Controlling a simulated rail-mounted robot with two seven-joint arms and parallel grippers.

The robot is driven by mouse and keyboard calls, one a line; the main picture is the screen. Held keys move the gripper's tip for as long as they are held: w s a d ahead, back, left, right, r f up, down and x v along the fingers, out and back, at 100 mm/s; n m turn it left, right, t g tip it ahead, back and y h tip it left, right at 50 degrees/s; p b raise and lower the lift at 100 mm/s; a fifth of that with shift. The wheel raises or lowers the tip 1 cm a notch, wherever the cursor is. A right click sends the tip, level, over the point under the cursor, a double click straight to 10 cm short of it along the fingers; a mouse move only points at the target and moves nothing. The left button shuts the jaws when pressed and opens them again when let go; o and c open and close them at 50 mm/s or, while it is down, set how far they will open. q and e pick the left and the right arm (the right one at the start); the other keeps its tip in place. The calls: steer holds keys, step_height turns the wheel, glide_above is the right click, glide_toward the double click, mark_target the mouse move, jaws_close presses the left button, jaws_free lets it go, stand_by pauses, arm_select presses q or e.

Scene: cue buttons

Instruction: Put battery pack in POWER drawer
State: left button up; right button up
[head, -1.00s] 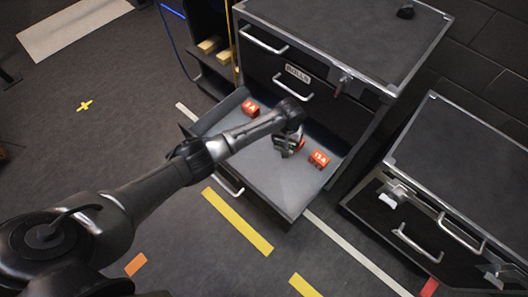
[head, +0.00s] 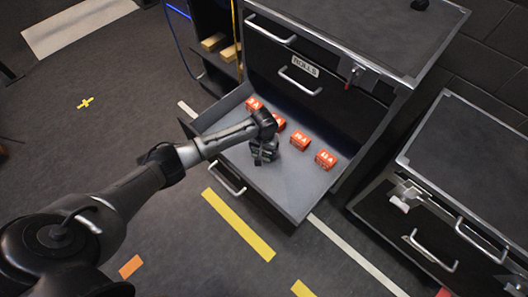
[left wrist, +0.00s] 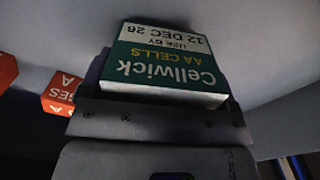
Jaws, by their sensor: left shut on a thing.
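The battery pack (left wrist: 165,60) is a green and white box printed "Cellwick AA CELLS", upside down in the left wrist view. My left gripper (head: 264,153) is shut on it, with the pack just beyond the jaws in the wrist view. In the head view the gripper is over the open drawer (head: 285,190), and the pack is hidden by the gripper. I cannot tell whether the pack touches the drawer floor. No label reading POWER can be made out. My right gripper is not in view.
Several red boxes stand in a row in the drawer, one (head: 325,159) at its right; another shows in the wrist view (left wrist: 59,94). A closed drawer with a small label (head: 305,67) is above. A second dark cabinet (head: 470,150) stands at right.

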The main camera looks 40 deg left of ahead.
arm_select(q)
steer(key=shift+f, duration=0.75)
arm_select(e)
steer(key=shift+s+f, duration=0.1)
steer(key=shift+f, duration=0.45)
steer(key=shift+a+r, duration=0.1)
arm_select(q)
steer(key=o, duration=0.9)
steer(key=shift+f, duration=0.15)
